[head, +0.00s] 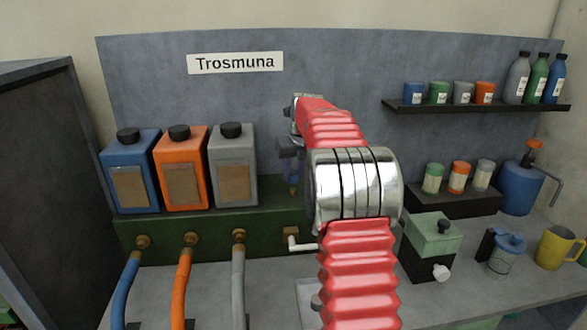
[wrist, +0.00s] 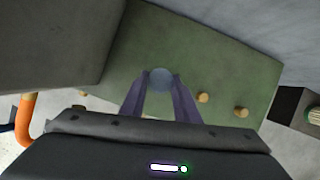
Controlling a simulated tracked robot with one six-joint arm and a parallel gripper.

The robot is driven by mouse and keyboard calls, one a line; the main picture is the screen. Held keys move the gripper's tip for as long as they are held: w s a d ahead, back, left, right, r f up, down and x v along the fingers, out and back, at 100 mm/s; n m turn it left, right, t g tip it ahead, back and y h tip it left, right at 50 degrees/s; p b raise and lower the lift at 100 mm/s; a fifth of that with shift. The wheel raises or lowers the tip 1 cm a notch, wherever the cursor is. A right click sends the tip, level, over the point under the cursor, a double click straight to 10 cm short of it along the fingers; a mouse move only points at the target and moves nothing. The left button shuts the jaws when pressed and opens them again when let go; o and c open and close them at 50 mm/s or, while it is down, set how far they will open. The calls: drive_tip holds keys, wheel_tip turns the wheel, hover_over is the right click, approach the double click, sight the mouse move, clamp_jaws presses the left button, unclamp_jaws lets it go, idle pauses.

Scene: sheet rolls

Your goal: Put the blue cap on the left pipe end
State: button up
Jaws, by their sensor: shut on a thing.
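My gripper (wrist: 160,92) is shut on a round blue cap (wrist: 160,78), held between its two purplish fingers over the green bench block (wrist: 223,75). Two brass stubs (wrist: 203,98) (wrist: 241,112), which look like pipe ends, stand to the right of the cap in the wrist view. No stub shows under the cap; whether the cap touches one, I cannot tell. In the head view my gripper (head: 290,160) is partly behind my red arm, right of the grey canister. A small brass tip (head: 293,191) shows just below it.
Blue (head: 132,165), orange (head: 182,160) and grey (head: 232,150) canisters stand left on the block, with hoses in front. A white-handled tap (head: 300,245) juts out below. A backboard (head: 330,70) rises behind. A green box (head: 433,235) and mugs are at right.

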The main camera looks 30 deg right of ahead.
sight(295, 180)
drive_tip(key=shift+f, duration=2.5)
drive_tip(key=o, duration=1.1)
drive_tip(key=v, duration=1.3)
drive_tip(key=shift+s+r, duration=0.15)
drive_tip(key=shift+r, duration=0.2)
drive_tip(key=shift+s, duration=0.1)
